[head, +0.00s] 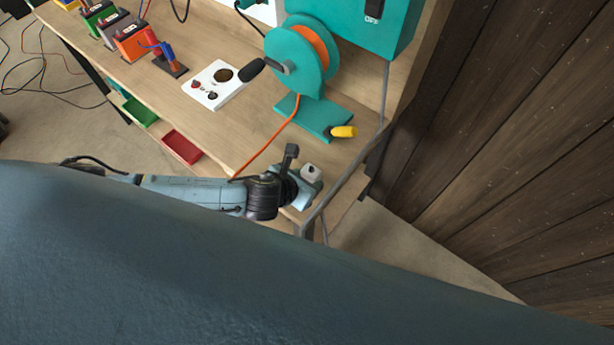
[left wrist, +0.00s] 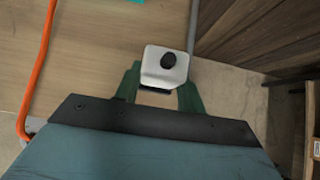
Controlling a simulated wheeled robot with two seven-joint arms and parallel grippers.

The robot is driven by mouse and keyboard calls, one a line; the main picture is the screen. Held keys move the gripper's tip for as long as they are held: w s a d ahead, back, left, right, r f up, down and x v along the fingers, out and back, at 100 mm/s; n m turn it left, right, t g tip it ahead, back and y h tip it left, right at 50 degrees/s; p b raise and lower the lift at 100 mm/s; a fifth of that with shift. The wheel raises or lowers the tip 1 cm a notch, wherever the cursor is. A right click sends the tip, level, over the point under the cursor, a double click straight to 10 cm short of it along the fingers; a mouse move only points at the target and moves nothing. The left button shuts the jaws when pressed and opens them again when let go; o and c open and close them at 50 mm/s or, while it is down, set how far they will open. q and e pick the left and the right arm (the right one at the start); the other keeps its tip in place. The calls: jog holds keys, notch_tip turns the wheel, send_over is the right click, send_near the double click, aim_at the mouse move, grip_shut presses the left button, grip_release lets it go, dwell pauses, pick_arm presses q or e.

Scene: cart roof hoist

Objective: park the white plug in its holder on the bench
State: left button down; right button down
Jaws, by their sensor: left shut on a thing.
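A white block with a dark round spot on its face, which looks like the white plug (head: 311,171), is at the bench's near right corner. In the left wrist view the white plug (left wrist: 166,68) sits between the two green fingers of my left gripper (left wrist: 158,92). My left gripper (head: 303,186) is shut on it. Whether the block touches the bench is unclear. A white panel (head: 204,93) with a large dark round opening and smaller fittings lies on the bench; I cannot tell whether it is the holder. My right gripper is not in view.
A teal reel (head: 292,60) with an orange cable (head: 268,147) stands on the bench (head: 235,135). A grey cable (head: 360,160) runs past the right edge. A yellow-handled thing (head: 343,132) lies near the reel's base. A plank wall (head: 500,110) stands at right.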

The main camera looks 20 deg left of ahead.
pick_arm(q)
jog(key=shift+f+b, duration=0.3)
jog(key=shift+f, duration=0.45)
jog(key=c, duration=0.8)
grip_release()
jog(key=shift+o, duration=0.2)
jog(key=v, duration=1.3)
jog(key=shift+r+p, duration=0.2)
jog(key=shift+p, duration=0.2)
jog(key=shift+s, duration=0.1)
